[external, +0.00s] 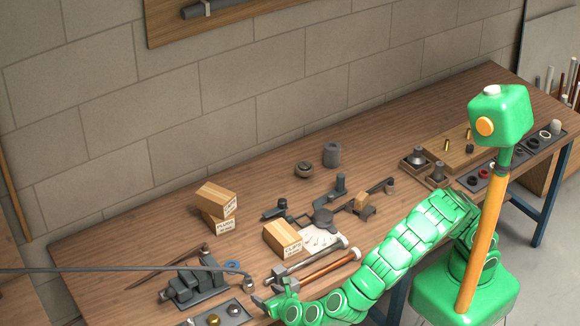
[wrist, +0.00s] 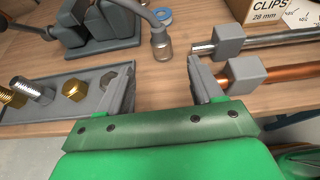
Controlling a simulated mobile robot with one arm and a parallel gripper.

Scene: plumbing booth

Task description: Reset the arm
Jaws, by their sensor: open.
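My gripper (wrist: 160,92) is open and empty in the wrist view, with its two grey fingers apart over the front of the table. In the external view my gripper (external: 268,297) is low at the table's front edge, at the end of my green arm (external: 395,255). A grey cylindrical fitting (wrist: 162,46) on a rod stands beyond the fingers. A copper pipe (wrist: 288,73) in a grey block lies close to the right finger. A tray (wrist: 60,92) with brass and steel fittings lies by the left finger.
A grey vise-like tool (external: 197,283) stands at the table's left. Cardboard boxes (external: 283,238) and a steel pipe (external: 315,259) lie mid-table. Small fittings and trays (external: 440,172) crowd the right end. The back left of the wooden table (external: 120,240) is mostly clear.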

